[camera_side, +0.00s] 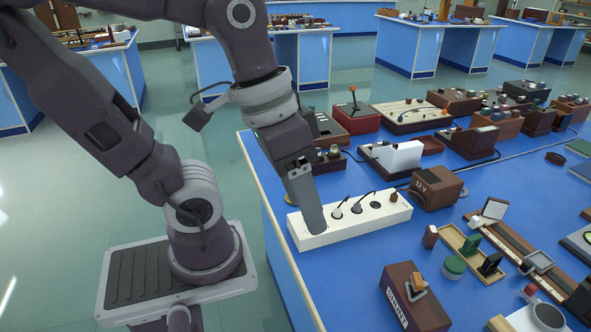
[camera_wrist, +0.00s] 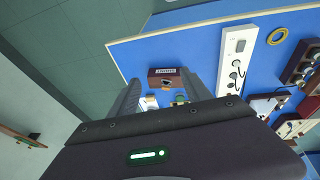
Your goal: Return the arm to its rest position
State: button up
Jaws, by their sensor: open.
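My gripper (camera_side: 312,222) hangs with its fingers downward over the near left part of the blue bench in the side view. Its finger covers part of the white socket strip (camera_side: 365,221), and I cannot tell their exact gap from this view. In the wrist view the two fingers of my gripper (camera_wrist: 160,92) stand wide apart with nothing held between them. The white socket strip (camera_wrist: 236,52) lies to the right of both fingers there, apart from them.
A brown box labelled SHUNT (camera_side: 408,297) stands near the bench's front; it also shows beyond the fingers in the wrist view (camera_wrist: 167,83). A brown 12 V box (camera_side: 436,188) stands beside the strip. Instruments and cables crowd the bench's far side. Open floor (camera_side: 60,200) lies left.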

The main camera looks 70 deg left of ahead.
jog(key=a+t, duration=0.1)
jog(key=a+r+y, duration=0.1)
jog(key=a+t, duration=0.1)
jog(key=a, duration=0.1)
jog(key=shift+w+a+r+t+y, duration=0.1)
jog(key=shift+w+r+t+y, duration=0.05)
jog(key=shift+r+t+y, duration=0.2)
dwell(0.8)
